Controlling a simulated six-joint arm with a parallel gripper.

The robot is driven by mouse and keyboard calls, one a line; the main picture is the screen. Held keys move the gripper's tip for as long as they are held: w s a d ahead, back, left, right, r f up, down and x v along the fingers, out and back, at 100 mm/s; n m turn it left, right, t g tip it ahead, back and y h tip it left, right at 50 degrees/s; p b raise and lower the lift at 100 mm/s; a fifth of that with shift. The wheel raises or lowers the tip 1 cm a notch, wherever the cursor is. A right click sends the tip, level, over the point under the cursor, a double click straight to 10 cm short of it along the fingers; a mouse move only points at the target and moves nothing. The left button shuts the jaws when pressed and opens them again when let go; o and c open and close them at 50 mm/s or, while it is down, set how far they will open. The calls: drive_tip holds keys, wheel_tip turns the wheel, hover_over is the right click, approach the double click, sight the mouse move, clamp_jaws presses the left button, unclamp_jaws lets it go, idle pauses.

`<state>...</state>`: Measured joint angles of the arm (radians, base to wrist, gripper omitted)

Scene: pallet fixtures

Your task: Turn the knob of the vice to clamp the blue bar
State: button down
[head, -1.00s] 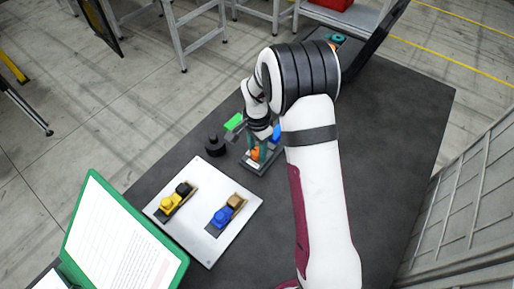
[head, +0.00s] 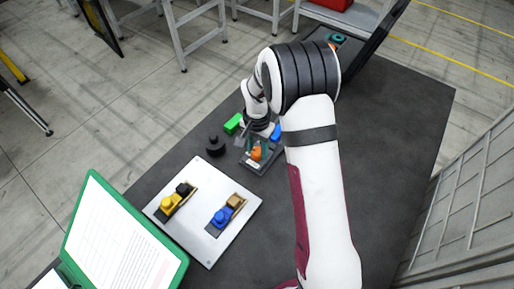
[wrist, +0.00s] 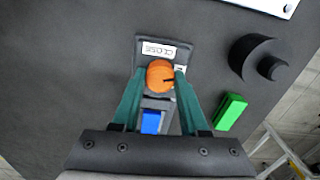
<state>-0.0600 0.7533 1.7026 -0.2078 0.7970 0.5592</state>
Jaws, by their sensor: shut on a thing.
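The orange knob (wrist: 160,74) of the vice has a dark pointer mark and sits in front of a white label reading CLOSE. It also shows in the head view (head: 256,153). My gripper (wrist: 161,78) has its two green fingers shut on the knob, one on each side. The grey vice (wrist: 188,46) lies under the fingers and is partly hidden by them. The blue bar (wrist: 151,121) is in the vice on the near side of the knob in the wrist view; I cannot tell whether the vice jaws touch it.
A green block (wrist: 230,112) and a black round stepped piece (wrist: 258,60) stand beside the vice. A white plate (head: 207,246) holds a yellow piece (head: 168,203) and a blue piece (head: 221,216) in fixtures. A green-framed document (head: 125,237) is at the lower left.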

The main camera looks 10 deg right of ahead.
sight(257, 151)
drive_tip(key=n, duration=1.4)
idle(0.5)
drive_tip(key=shift+c, duration=2.2)
unclamp_jaws()
wheel_tip(257, 151, up, 16)
